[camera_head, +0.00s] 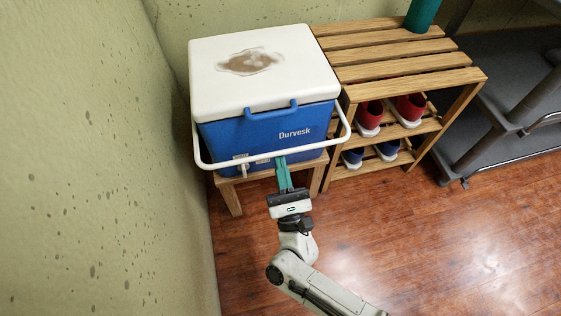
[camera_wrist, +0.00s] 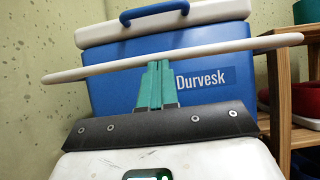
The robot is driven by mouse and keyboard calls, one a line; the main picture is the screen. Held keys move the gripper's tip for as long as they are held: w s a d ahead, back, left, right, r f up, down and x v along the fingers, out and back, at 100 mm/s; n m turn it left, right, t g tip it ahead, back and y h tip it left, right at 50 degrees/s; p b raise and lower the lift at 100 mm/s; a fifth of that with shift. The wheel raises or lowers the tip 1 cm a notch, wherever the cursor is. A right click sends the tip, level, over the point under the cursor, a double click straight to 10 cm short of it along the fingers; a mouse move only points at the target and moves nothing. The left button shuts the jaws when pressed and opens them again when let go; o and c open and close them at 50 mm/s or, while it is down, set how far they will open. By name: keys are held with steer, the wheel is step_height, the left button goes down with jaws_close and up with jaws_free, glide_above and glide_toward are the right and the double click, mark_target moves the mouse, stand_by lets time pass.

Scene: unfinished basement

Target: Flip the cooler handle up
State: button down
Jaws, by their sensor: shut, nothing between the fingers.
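The cooler (camera_head: 255,135) is blue with a white lid (camera_head: 262,70) that has a brown stain on top. It stands on a small wooden stool (camera_head: 232,198). Its white handle (camera_head: 225,162) hangs low across the front; in the wrist view the handle (camera_wrist: 225,50) crosses the blue front (camera_wrist: 125,90). My gripper (camera_head: 282,160) has teal fingers, shut and empty. The fingertips are at the handle bar from the front and below, and in the wrist view the fingertips (camera_wrist: 158,64) overlap the bar's lower edge. I cannot tell whether they touch it.
A slatted wooden rack (camera_head: 400,67) stands right of the cooler, holding red shoes (camera_head: 408,108), blue shoes (camera_head: 388,149) and a teal cylinder (camera_head: 421,14). A grey cart (camera_head: 505,115) is farther right. The green wall (camera_head: 100,160) is close on the left. The wooden floor (camera_head: 440,250) in front is clear.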

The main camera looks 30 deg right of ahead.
steer(key=w+r+g+p, duration=0.1)
steer(key=r+g+p, duration=0.1)
steer(key=r+p, duration=0.3)
steer(key=w+r+g+y+p, duration=0.1)
steer(key=r+p, duration=0.4)
steer(key=p, duration=0.8)
steer(key=d+r+g+y+p, duration=0.1)
steer(key=r+g+p, duration=0.3)
steer(key=p, duration=0.5)
steer(key=shift+w+r+p, duration=0.2)
steer(key=shift+r, duration=0.25)
steer(key=shift+w+r+p, duration=0.2)
steer(key=shift+r, duration=0.25)
steer(key=w+d+r+p, duration=0.2)
steer(key=w+r+p, duration=0.3)
steer(key=w, duration=0.3)
steer(key=w+d+r+g+p, duration=0.1)
steer(key=w+d+r+p, duration=0.2)
steer(key=w, duration=0.6)
steer(key=shift+d+r+g+y+p, duration=0.35)
steer(key=shift+r+p, duration=0.95)
steer(key=shift+p, duration=0.5)
steer(key=shift+w, duration=0.15)
